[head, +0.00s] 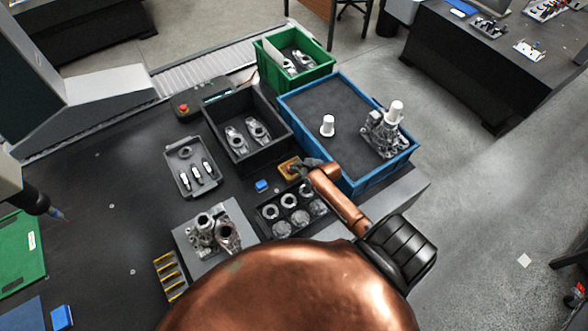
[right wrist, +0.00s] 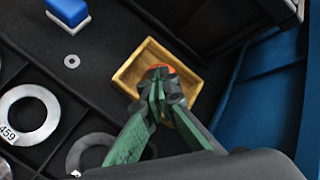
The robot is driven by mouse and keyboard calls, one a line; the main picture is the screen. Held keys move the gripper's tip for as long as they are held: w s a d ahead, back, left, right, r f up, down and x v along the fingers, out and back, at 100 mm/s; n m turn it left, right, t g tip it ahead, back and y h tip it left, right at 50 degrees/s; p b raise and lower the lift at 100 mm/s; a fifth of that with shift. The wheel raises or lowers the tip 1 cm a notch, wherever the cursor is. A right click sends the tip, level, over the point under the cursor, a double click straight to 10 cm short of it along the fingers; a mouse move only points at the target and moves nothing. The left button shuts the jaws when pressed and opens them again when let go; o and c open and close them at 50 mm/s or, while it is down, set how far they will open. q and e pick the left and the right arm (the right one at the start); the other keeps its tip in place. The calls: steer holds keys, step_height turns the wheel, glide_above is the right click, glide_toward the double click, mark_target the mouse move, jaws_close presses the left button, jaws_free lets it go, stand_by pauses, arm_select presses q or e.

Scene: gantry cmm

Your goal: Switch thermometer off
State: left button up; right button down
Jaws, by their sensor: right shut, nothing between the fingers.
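A small square wooden tray (head: 288,170) sits on the dark table between the black bin and the blue crate; it also shows in the right wrist view (right wrist: 128,78). My right gripper (head: 306,165) is over this tray. In the right wrist view its green-sided fingers (right wrist: 158,90) are shut with nothing between them. An orange thing (right wrist: 161,68) shows at the fingertips, inside the tray; it is mostly hidden. I cannot tell whether it is the thermometer or whether the fingertips touch it. My left gripper is not in view.
The blue crate (head: 347,83) stands right of the tray and the black bin (head: 215,122) behind it. A rack with metal rings (head: 262,222) is in front. A blue-and-white block (head: 262,186) lies left. A grey tray (head: 172,172) stands farther left.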

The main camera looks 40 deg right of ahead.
steer(key=shift+f, duration=0.2)
stand_by(0.4)
steer(key=shift+f, duration=0.25)
stand_by(0.3)
steer(key=shift+r+p, duration=0.45)
steer(key=shift+p, duration=0.4)
steer(key=shift+r, duration=0.1)
step_height(320, 180, up, 6)
steer(key=p, duration=0.6)
steer(key=shift+p, duration=0.3)
